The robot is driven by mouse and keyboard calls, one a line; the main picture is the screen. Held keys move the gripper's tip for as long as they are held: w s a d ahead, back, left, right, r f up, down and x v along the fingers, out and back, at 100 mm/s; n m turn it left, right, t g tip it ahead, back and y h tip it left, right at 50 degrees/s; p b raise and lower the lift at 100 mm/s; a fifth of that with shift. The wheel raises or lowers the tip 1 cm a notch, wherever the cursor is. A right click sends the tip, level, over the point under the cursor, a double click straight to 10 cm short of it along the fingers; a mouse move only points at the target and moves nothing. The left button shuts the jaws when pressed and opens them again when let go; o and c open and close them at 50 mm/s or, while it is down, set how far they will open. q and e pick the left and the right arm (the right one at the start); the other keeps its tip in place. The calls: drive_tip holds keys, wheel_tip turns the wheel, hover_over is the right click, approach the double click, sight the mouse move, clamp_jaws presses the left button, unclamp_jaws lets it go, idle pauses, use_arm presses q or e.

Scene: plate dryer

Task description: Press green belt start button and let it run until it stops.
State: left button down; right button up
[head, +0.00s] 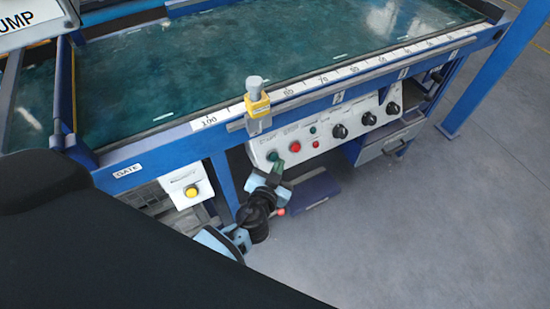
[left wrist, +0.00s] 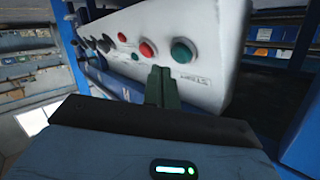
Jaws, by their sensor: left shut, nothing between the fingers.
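The white control panel (head: 325,131) hangs under the front rail of the belt table. The green start button (head: 272,156) is at its left end, with the red stop button (head: 295,146) to its right. My left gripper (head: 277,166) is shut and empty, just below the green button. In the left wrist view the dark green fingers (left wrist: 161,72) are together, below and between the green button (left wrist: 184,51) and the red button (left wrist: 148,49). The fingers do not cover either button there; I cannot tell whether they touch the panel. My right gripper is out of view.
Several black knobs (head: 340,131) are right of the buttons. A yellow clamp-like block (head: 257,105) sits on the scaled rail above. A yellow button (head: 191,191) is on a white box under the GATE label. Blue table legs stand nearby; grey floor (head: 430,220) is clear at right.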

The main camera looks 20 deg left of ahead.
use_arm(q)
drive_tip(key=shift+w+a+f, duration=0.1)
drive_tip(key=shift+w+a, duration=0.1)
drive_tip(key=shift+a, duration=0.05)
idle(0.8)
idle(1.0)
drive_tip(key=shift+w+a+f+b, duration=0.25)
drive_tip(key=shift+a+b, duration=0.05)
drive_tip(key=shift+b, duration=0.15)
